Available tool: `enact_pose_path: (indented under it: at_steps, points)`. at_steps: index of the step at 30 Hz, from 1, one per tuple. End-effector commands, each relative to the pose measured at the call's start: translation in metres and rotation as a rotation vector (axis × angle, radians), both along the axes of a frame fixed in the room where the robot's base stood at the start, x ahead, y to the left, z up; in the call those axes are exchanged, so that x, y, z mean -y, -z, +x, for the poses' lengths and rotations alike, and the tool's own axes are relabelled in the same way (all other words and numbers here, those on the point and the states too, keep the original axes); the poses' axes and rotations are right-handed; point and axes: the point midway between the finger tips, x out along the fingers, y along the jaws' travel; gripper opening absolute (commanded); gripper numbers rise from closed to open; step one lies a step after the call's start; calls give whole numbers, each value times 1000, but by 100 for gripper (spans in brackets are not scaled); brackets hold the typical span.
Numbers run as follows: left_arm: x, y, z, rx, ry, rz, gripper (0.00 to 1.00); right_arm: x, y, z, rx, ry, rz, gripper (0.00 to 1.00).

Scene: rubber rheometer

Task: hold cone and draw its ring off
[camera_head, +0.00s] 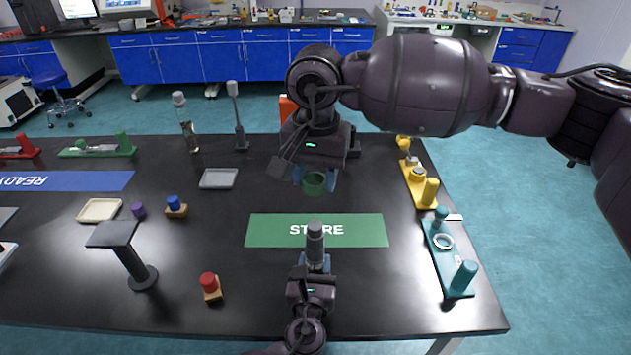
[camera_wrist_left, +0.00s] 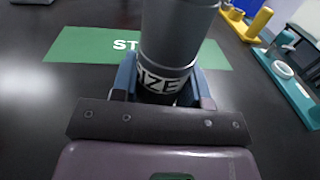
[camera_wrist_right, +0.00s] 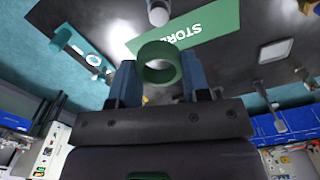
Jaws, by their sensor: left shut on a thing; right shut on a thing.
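The grey cone (camera_head: 315,240) stands upright in my left gripper (camera_head: 314,264), near the front of the green STORE mat. My right gripper (camera_head: 315,178) is shut on a green ring (camera_head: 314,184) above the mat's far edge. The ring also shows between the fingertips in the right wrist view (camera_wrist_right: 160,62), with its opening visible. Ring and cone are apart.
The green STORE mat (camera_head: 265,230) lies flat on the black table. Teal (camera_head: 447,262) and yellow (camera_head: 418,186) stands with pegs are at the right. A dark pedestal (camera_head: 128,255), a red-topped block (camera_head: 210,285) and a blue-topped block (camera_head: 175,207) are at the left.

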Motion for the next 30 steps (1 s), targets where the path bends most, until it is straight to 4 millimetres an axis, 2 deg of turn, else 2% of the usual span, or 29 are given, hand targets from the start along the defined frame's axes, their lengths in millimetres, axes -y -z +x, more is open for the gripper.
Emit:
enact_pose_path:
  at_steps: [21, 30]
  points:
    - [0, 2, 0, -3, 0, 2, 3, 0, -35, 0, 1, 0, 1, 21]
    - [0, 2, 0, -3, 0, 2, 3, 0, -37, 0, 1, 0, 0, 21]
